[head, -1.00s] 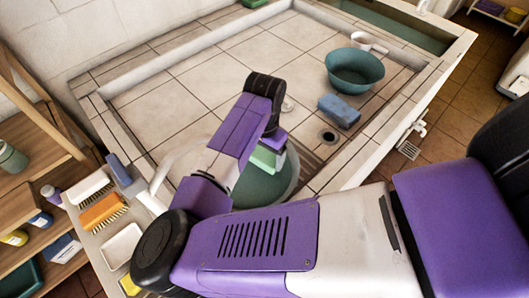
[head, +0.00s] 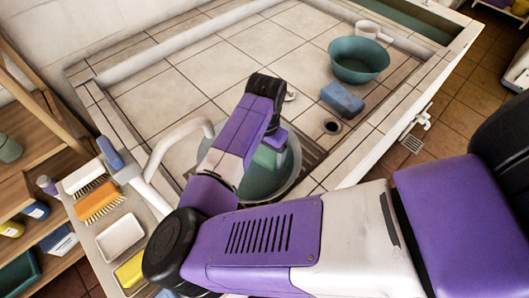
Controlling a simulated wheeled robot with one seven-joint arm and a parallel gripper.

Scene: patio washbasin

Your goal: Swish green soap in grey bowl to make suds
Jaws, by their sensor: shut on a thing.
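The grey bowl (head: 296,165) sits in the near part of the tiled basin, with green-tinted contents inside. My arm covers its left part. My gripper (head: 272,146) points down over the bowl and is shut on the pale green soap (head: 265,157). The fingertips are mostly hidden behind my wrist. The soap is at or inside the bowl's opening; I cannot tell whether it touches the liquid. No suds are clearly visible.
A teal bowl (head: 359,60), a white mug (head: 372,31), a blue sponge (head: 342,98) and a drain (head: 332,127) lie right of my gripper. A white faucet (head: 178,138), brushes (head: 97,200) and a white tray (head: 120,237) are at left.

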